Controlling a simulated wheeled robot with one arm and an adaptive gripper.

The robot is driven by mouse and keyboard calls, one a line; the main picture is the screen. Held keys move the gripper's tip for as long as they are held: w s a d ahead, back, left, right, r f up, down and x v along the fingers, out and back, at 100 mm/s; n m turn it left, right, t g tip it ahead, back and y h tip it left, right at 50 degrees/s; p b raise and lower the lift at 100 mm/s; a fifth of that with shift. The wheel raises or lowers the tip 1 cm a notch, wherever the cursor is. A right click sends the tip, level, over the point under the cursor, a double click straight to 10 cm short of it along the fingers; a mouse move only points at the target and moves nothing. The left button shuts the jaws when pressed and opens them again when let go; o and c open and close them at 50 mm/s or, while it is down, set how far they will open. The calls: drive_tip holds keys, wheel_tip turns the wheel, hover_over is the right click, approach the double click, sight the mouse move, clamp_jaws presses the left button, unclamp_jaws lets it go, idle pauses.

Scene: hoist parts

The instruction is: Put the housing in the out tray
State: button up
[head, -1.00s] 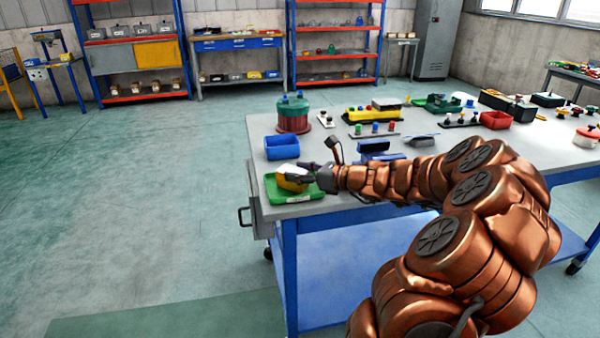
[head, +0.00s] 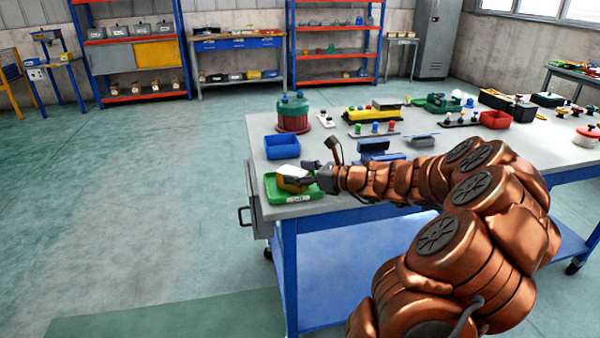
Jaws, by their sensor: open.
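The housing (head: 291,184), a yellow block with a pale top, sits in the green tray (head: 291,198) at the near left corner of the workbench. A small white label shows on the tray's front wall. My gripper (head: 306,175) is at the right side of the housing, its dark fingers open and close around or beside it. Part of the housing is hidden behind the fingers, and I cannot tell whether they touch it.
A blue bin (head: 282,147) stands just behind the tray, and a red and green drum (head: 293,113) behind that. A blue fixture (head: 374,150) lies beyond my arm. Several parts and a red bin (head: 495,119) fill the back right. The bench's left edge is close to the tray.

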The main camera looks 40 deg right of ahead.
drive_tip(key=v, duration=1.2)
drive_tip(key=shift+r, duration=0.2)
drive_tip(key=shift+a, duration=0.1)
drive_tip(key=a+f+n+g+y, duration=0.2)
drive_tip(key=a+n+g+y, duration=0.5)
drive_tip(key=a, duration=1.1)
drive_tip(key=s+a+f+n+g+h, duration=0.1)
drive_tip(key=s+a+n+g+h, duration=0.15)
drive_tip(key=a+n, duration=0.3)
drive_tip(key=s+a+f+n+g+h, duration=0.1)
drive_tip(key=s+a+f+n+g, duration=0.1)
drive_tip(key=s+a+n, duration=0.3)
drive_tip(key=s+a+f+n+g+h, duration=0.35)
drive_tip(key=s+a+n, duration=0.3)
drive_tip(key=s, duration=0.35)
drive_tip(key=s+d+f+n+g+h, duration=0.1)
drive_tip(key=s+d+n+g+h, duration=0.1)
drive_tip(key=s+d+n+h, duration=0.3)
drive_tip(key=s+n+h, duration=0.1)
drive_tip(key=s+n, duration=0.1)
drive_tip(key=s, duration=0.2)
drive_tip(key=shift+n, duration=0.3)
